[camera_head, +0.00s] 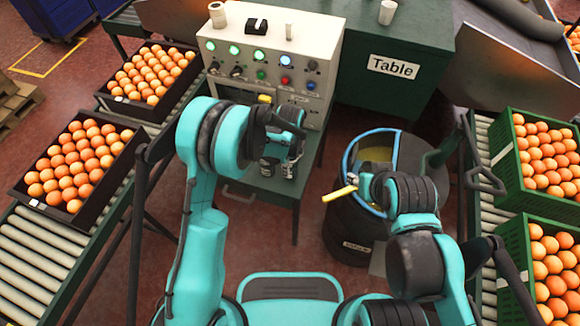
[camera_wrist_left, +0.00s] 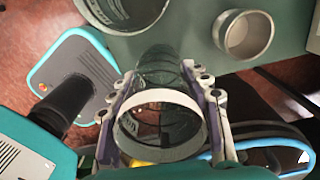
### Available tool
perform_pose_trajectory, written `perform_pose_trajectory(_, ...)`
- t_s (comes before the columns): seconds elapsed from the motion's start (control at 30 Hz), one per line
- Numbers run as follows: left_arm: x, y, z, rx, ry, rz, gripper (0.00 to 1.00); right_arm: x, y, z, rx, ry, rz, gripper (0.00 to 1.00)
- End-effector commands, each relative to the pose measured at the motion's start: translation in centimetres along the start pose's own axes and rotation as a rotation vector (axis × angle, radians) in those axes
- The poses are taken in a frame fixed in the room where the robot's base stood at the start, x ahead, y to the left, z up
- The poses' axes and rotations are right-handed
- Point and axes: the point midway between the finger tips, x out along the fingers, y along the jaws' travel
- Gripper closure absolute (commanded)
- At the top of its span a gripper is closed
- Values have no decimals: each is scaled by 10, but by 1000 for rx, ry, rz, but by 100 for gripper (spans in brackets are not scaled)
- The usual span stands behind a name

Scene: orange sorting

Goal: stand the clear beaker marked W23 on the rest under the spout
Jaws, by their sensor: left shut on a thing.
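My left gripper (camera_wrist_left: 163,98) is shut on a clear beaker (camera_wrist_left: 160,98) with a pale rim. In the left wrist view the beaker sits between the two fingers, mouth toward the camera; no W23 marking can be read. In the head view my left gripper (camera_head: 280,155) is over the green stand in front of the control panel, and the beaker cannot be made out there. My right gripper (camera_head: 356,187) is by the blue-rimmed barrel, with a yellow strip (camera_head: 340,193) at its tips; whether it grips it is unclear. I cannot pick out the spout or the rest.
A metal cup (camera_wrist_left: 246,36) and a larger round vessel (camera_wrist_left: 122,12) are near the beaker. The control panel (camera_head: 268,62) stands behind the left gripper. The barrel (camera_head: 345,232) is to its right. Orange crates (camera_head: 82,165) (camera_head: 545,205) line conveyors on both sides.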

Motion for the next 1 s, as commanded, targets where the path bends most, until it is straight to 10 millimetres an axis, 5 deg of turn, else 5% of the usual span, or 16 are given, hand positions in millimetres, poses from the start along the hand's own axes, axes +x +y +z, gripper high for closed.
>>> perform_pose_trajectory(0.4, -61, 45, -78, 5, 0, 0, 82, -29, 0, -21, 0, 0, 0, 60)
perform_pose_trajectory(0.63, -73, 57, -98, 1, 0, 0, 82, -34, 0, -24, 0, 0, 0, 60)
perform_pose_trajectory(0.83, -77, 59, -90, -77, 0, 0, 82, -34, 0, -24, 0, 0, 0, 60)
perform_pose_trajectory(1.0, -89, 64, -40, -427, 0, 0, 81, -34, 0, -24, 0, 0, 0, 60)
